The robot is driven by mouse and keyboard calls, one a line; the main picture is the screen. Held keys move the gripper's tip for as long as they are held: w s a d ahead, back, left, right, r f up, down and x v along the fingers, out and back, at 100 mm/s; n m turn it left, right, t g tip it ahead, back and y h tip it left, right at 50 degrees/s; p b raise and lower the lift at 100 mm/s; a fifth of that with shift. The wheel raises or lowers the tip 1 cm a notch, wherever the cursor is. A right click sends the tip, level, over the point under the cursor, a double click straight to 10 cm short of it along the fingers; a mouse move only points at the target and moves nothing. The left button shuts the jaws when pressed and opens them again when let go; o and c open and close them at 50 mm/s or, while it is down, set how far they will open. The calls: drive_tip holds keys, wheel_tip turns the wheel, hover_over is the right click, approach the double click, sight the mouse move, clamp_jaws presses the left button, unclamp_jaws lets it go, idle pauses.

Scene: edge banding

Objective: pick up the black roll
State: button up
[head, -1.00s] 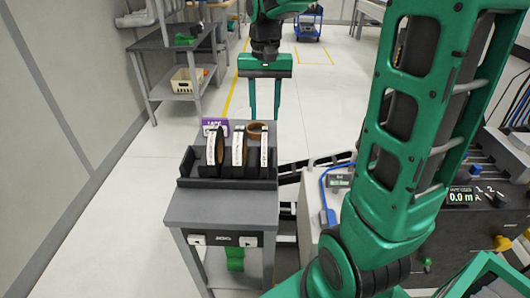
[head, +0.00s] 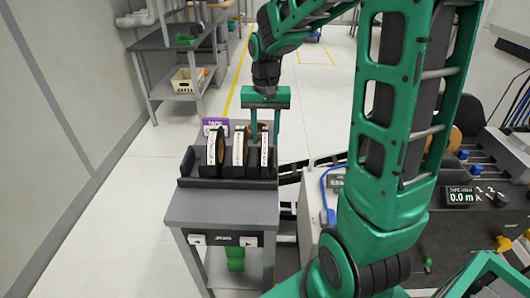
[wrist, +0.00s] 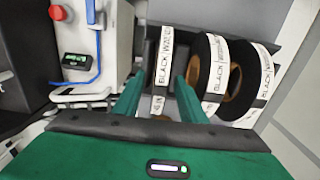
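A dark rack (head: 228,184) on the grey cart holds three upright tape rolls with white label strips: a left roll (head: 211,150), a middle roll (head: 238,149) and a right roll (head: 265,151). My gripper (head: 265,138) points down over the right roll, with its green fingers open. In the wrist view this roll is the leftmost one (wrist: 162,72), and its label appears to read BLACK. It lies between the open fingers (wrist: 157,92), and I see no clear contact. The lower parts of the rolls are hidden in the rack.
The grey cart (head: 222,208) has a purple tape box (head: 215,124) behind the rack. A brown ring-shaped roll behind the rack is partly hidden by my fingers. A pale machine with a blue cable (head: 324,190) stands close to the right. The floor left of the cart is clear.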

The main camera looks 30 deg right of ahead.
clamp_jaws()
drive_tip(key=shift+r, duration=0.15)
